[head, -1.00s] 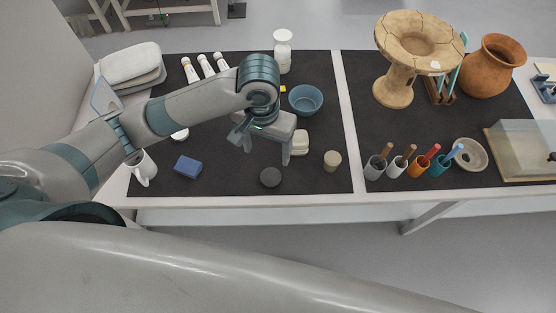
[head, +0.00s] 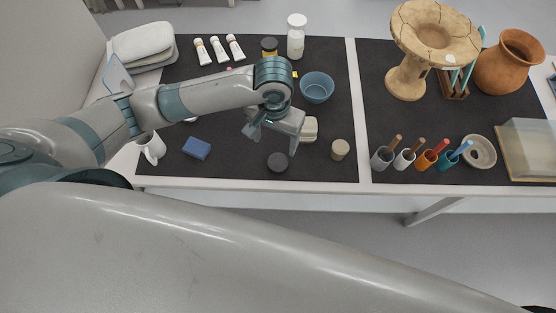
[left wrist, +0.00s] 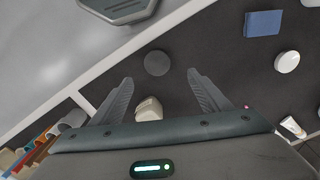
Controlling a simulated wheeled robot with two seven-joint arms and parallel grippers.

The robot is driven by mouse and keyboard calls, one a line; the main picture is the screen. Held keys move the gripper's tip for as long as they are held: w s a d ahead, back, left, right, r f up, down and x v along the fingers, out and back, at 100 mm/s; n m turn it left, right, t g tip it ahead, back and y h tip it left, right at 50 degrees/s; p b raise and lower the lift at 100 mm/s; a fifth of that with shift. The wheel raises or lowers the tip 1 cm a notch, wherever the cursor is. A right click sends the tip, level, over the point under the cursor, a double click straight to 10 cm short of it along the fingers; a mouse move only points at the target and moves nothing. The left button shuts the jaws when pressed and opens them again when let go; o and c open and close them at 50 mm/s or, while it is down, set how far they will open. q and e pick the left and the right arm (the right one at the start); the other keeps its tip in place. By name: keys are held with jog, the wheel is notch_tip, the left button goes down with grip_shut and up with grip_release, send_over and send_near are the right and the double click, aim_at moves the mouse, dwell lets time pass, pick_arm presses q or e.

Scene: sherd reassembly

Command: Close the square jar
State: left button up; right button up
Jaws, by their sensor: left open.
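A cream, rounded-square jar (head: 309,129) stands on the dark mat, just right of my left gripper. It also shows low between the fingers in the left wrist view (left wrist: 149,108). I cannot tell whether its top is open. A dark round disc (head: 278,161), possibly a lid, lies flat near the mat's front edge. It also shows just beyond the fingertips in the left wrist view (left wrist: 157,63). My left gripper (head: 274,141) is open and empty, pointing down above the mat beside the disc and jar. My right gripper is out of view.
A blue bowl (head: 317,86) and a yellow dark-topped jar (head: 270,47) stand behind. Tool cups (head: 383,158) are further right.

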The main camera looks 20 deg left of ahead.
pick_arm(q)
jog(key=p, duration=0.1)
send_over(277, 164)
jog(key=f, duration=0.7)
jog(key=shift+w+a+f, duration=0.1)
jog(key=shift+w+a, duration=0.15)
jog(key=shift+a, duration=0.1)
jog(key=shift+s+d+f+p, duration=0.15)
jog(key=shift+f+p, duration=0.45)
jog(key=shift+f, duration=0.05)
notch_tip(277, 164, down, 3)
jog(key=shift+s+d+f+p, duration=0.1)
jog(key=shift+d+p, duration=0.05)
jog(key=shift+p, duration=0.35)
jog(key=shift+f, duration=0.35)
jog(key=c, duration=1.1)
